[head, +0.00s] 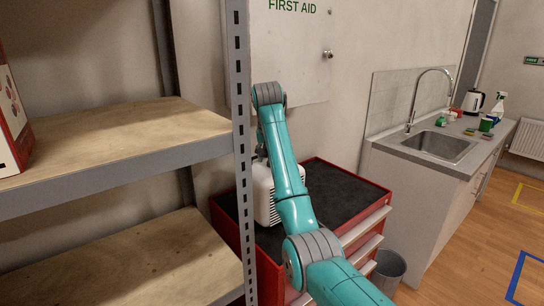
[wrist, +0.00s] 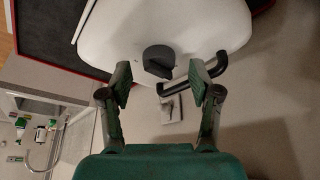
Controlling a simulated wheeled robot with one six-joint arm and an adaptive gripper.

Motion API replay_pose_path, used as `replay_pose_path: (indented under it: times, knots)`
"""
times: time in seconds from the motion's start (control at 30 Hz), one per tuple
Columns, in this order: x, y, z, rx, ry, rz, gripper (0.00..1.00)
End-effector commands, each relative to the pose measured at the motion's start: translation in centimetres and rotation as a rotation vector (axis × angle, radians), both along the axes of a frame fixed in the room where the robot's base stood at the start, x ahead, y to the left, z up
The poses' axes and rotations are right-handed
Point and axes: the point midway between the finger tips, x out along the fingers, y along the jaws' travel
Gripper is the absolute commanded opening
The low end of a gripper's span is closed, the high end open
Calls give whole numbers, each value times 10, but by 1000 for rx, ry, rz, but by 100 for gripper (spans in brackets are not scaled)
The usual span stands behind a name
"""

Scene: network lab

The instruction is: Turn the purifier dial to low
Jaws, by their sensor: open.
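The purifier (head: 264,193) is a white box with a slatted side, standing on the dark top of a red cabinet and partly hidden by my arm. In the wrist view its white body (wrist: 110,28) fills the top. Its dial (wrist: 158,60) is a dark grey round knob near the body's edge; its setting marks cannot be read. My gripper (wrist: 160,74) is open and empty, with one finger on each side of the dial in the picture. No contact with the dial shows. The gripper is hidden behind my arm in the head view.
The red cabinet (head: 345,208) has open drawer edges facing front. A metal shelf post (head: 243,150) stands close left of my arm. A dark bent bar (wrist: 208,75) lies by the right finger. A white first aid cabinet (head: 292,55) is behind; a bin (head: 388,270) stands right.

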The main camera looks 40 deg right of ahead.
Motion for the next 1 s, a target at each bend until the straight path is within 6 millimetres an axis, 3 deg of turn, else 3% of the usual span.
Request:
replay_pose_path:
  times: [0.2, 0.47, 0.7, 1.0]
  knots:
    - [0, -1, -11, 0, 0, -1, 63]
    - [0, -1, -12, 0, -1, -1, 63]
    - [0, -1, -11, 0, -1, -1, 3]
    - [1, 0, -11, -1, -1, -28, 3]
